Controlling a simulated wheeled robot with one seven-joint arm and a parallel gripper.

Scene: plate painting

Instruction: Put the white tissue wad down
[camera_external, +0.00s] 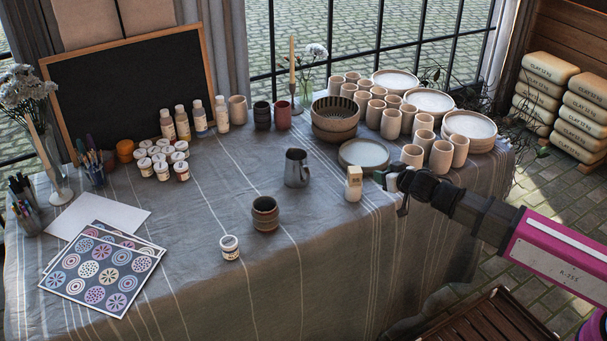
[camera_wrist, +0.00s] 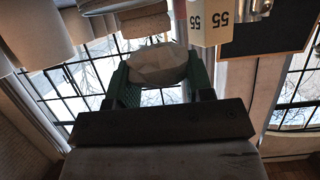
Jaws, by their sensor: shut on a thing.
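The wad cannot be made out clearly in the external view. The gripper looks close to the tabletop, but I cannot tell whether the wad touches the cloth.
A plate (camera_external: 364,153) lies behind, and cups (camera_external: 441,156) stand behind right. A metal pitcher (camera_external: 297,168) stands left. The front cloth (camera_external: 330,240) is clear.

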